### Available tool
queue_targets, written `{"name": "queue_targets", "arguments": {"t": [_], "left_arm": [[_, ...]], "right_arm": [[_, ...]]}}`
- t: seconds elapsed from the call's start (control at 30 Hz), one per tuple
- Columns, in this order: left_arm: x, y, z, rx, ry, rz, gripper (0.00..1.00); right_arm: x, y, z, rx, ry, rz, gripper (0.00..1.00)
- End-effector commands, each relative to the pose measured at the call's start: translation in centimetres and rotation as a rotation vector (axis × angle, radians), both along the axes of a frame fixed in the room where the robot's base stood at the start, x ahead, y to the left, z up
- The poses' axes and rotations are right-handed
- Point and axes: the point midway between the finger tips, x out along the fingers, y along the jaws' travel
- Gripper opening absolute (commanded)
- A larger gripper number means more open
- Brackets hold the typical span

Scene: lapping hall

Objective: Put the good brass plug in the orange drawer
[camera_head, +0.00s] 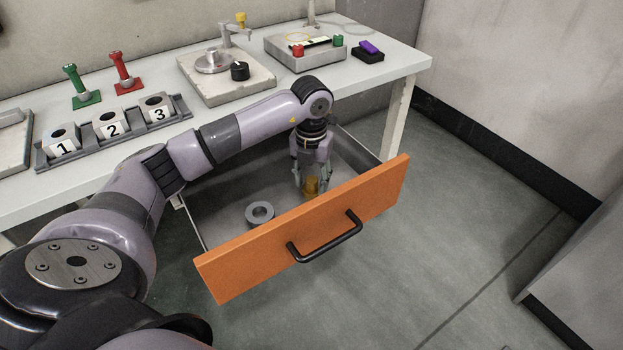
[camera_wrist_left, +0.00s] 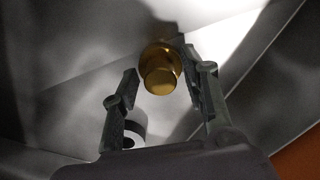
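The orange drawer (camera_head: 228,276) is pulled out below the bench. A brass plug (camera_head: 312,187) is inside it, near the front panel. It also shows in the left wrist view (camera_wrist_left: 159,78), between and just beyond the fingertips. My left gripper (camera_head: 311,180) reaches down into the drawer over this plug. Its fingers stand apart, one on each side, and it looks open; contact with the plug is hard to judge. Another brass-coloured piece (camera_head: 241,19) stands at the back of the bench. My right gripper is not in view.
A grey ring (camera_head: 259,212) lies in the drawer, left of the plug. On the bench (camera_head: 240,117) stand a rack of numbered blocks (camera_head: 110,125), green (camera_head: 80,86) and red (camera_head: 124,72) handled pieces, and two devices. The floor right of the drawer is clear.

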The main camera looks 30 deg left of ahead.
Motion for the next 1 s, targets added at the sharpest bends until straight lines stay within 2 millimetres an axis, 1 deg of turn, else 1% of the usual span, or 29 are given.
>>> {"name": "queue_targets", "arguments": {"t": [0.27,0.4,0.43,0.5,0.57,0.8,0.9,1.0], "left_arm": [[0.0,0.0,0.0,0.0,0.0,0.0,0.45],[0.0,0.0,0.5,0.0,-0.001,0.0,0.45],[0.0,0.0,0.9,0.001,-0.002,0.0,0.45],[0.1,0.0,2.1,0.0,-0.003,-0.001,0.45],[0.1,0.1,3.4,0.001,-0.005,0.0,0.45],[0.1,0.0,8.6,0.0,-0.004,0.0,0.45],[0.1,0.0,10.3,0.0,-0.003,0.0,0.45],[0.0,0.0,11.4,0.0,-0.001,0.001,0.45]], "right_arm": [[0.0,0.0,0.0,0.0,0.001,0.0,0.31],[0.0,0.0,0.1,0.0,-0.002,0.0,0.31],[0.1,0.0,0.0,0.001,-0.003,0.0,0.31],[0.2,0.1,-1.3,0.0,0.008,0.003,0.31],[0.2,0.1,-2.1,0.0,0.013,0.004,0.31],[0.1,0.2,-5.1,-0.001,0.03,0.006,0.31],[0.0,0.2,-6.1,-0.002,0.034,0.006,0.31],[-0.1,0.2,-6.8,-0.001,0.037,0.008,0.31]]}}
